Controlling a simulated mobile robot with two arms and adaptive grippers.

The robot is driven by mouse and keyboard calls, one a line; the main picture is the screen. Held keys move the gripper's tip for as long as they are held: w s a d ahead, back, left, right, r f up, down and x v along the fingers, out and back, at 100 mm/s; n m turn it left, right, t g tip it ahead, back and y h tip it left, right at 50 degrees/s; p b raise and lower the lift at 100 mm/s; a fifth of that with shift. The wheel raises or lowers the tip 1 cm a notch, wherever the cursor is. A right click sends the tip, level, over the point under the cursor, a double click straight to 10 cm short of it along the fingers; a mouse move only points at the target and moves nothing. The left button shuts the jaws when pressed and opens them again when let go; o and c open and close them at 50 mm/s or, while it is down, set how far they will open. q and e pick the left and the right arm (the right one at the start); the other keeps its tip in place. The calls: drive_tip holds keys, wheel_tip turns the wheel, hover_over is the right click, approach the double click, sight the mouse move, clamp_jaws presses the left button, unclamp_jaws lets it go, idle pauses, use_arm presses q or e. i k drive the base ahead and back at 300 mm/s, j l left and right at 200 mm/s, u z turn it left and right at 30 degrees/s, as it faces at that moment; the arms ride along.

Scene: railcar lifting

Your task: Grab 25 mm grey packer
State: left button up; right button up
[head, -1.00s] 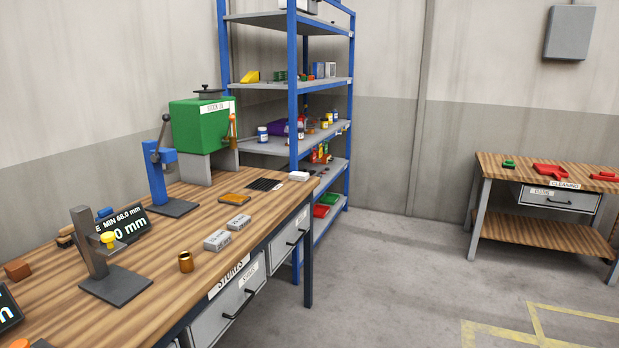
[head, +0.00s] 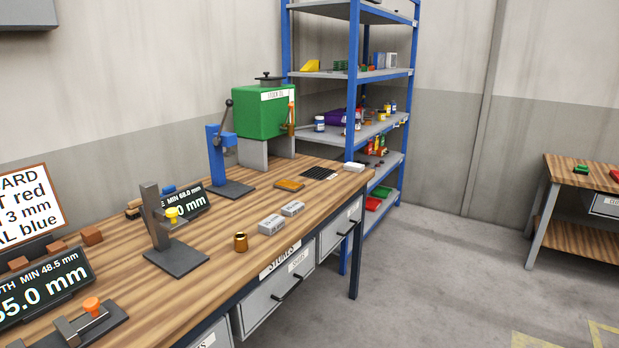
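Two small grey blocks with printed labels lie side by side on the wooden workbench (head: 215,278). The nearer grey block (head: 271,225) is close to the bench's front edge. The farther grey block (head: 292,209) lies just behind it to the right, with a small gap between them. The print is too small to read, so I cannot tell which, if either, is the 25 mm packer. Neither of my grippers is in view.
A grey gauge stand (head: 176,258), a blue press (head: 218,158) and a green tank (head: 262,112) stand on the bench. A blue shelf rack (head: 354,80) is behind. The floor right of the bench is clear.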

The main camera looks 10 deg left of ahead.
sight(291, 209)
drive_tip(key=i+l+u, duration=0.6)
drive_tip(key=u, duration=0.15)
